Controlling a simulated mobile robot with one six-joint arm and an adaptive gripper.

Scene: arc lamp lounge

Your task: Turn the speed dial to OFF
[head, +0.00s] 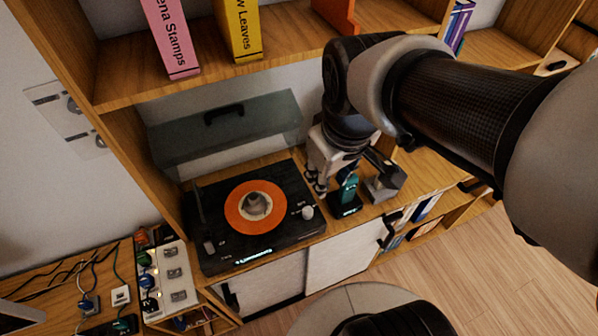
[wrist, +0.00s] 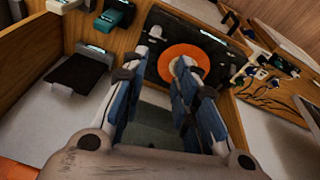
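A black turntable (head: 222,258) with an orange record (head: 235,219) sits on the cabinet top. A round pale knob (head: 308,212), likely the speed dial, is at its right front; its setting is too small to read. My gripper (head: 320,190) hangs just behind and right of this knob, apparently apart from it. In the wrist view my gripper (wrist: 171,52) has its blue-padded fingers spread, with nothing held.
A glassy lid with a black handle (head: 223,112) stands raised behind the turntable. A teal object (head: 348,188) and a grey block (head: 384,184) stand close to my gripper's right. A shelf with a pink binder (head: 170,38) overhangs. A switch panel (head: 172,280) lies at left.

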